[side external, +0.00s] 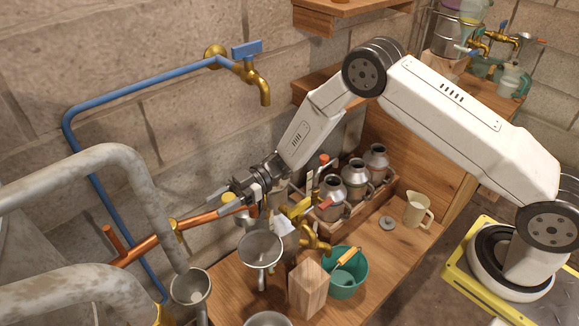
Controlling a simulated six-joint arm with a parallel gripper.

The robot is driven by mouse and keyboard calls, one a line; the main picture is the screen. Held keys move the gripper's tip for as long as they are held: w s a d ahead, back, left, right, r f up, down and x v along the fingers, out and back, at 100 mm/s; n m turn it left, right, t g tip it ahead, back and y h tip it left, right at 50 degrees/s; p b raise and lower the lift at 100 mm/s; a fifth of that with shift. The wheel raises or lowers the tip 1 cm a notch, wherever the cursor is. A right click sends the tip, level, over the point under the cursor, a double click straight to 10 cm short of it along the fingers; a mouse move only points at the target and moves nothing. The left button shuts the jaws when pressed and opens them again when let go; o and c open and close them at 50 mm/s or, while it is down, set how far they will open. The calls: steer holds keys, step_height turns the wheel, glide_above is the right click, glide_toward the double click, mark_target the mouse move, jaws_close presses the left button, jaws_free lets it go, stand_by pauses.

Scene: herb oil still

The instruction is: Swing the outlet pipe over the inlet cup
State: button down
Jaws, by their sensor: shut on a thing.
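The copper outlet pipe (205,217) slants up to the right from the lower left, past a thick grey pipe, with a brass collar near its middle. My gripper (226,196) is shut on the outlet pipe near its right end; the exact contact is small and partly hidden by the fingers. A grey metal funnel cup (260,245) stands below and to the right of that end, apart from it. A second grey cup (190,286) stands under the mouth of the grey pipe. I cannot tell for certain which is the inlet cup.
A wooden crate of metal cans (355,178) stands right of my gripper. A teal bucket (347,273), a wooden block (308,288) and a cream jug (417,210) are on the bench. The thick grey pipe (150,195) is close on the left. A brass tap (258,82) is on the wall above.

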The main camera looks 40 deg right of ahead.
steer(key=shift+w+g, duration=0.2)
steer(key=shift+g, duration=0.1)
steer(key=shift+c, duration=1.3)
jaws_free()
steer(key=shift+d, duration=0.1)
steer(key=shift+w+d, duration=0.15)
steer(key=shift+d, duration=3.7)
